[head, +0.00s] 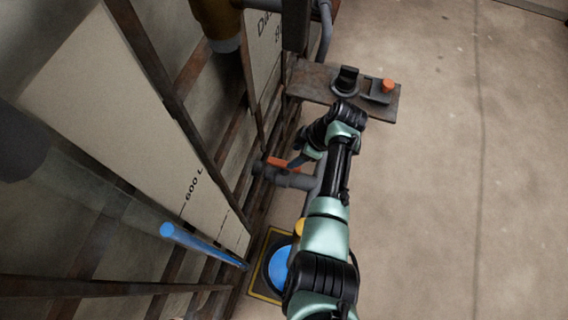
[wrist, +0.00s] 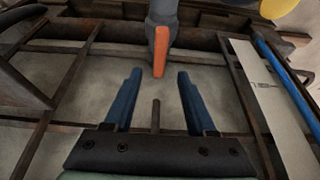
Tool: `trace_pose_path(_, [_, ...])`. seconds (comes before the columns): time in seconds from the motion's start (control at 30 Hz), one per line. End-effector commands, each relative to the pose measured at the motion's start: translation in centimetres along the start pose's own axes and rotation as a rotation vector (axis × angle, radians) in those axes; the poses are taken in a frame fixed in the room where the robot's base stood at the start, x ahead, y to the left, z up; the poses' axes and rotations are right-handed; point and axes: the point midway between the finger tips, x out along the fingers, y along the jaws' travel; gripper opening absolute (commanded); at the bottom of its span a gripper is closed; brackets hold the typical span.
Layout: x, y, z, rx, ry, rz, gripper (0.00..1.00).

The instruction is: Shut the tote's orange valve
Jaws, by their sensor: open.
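The orange valve handle (head: 283,163) sits on a grey outlet pipe (head: 294,180) low on the side of the caged tote (head: 140,130), whose pale panel is marked 600 L. In the wrist view the orange handle (wrist: 161,50) is a narrow bar on the grey valve body (wrist: 165,12), pointing toward my gripper.
A brown shelf (head: 318,78) holds a black fitting (head: 346,80) and an orange-capped block (head: 387,87) beyond my arm. A blue round thing (head: 279,268) lies on a yellow-edged square by my arm. A blue pole (head: 200,245) runs along the tote. Bare floor (head: 440,200) is clear on the right.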

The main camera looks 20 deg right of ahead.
Motion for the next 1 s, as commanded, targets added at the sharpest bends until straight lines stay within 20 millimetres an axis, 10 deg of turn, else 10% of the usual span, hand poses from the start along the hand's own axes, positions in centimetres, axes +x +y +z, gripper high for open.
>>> trace_pose_path(0.4, [8.0,0.0,0.1,-0.002,0.001,-0.001,0.56])
trace_pose_path(0.83, [8.8,0.0,0.0,-0.001,0.000,0.000,0.56])
trace_pose_path(1.0, [8.8,0.0,0.0,-0.001,0.000,0.000,0.29])
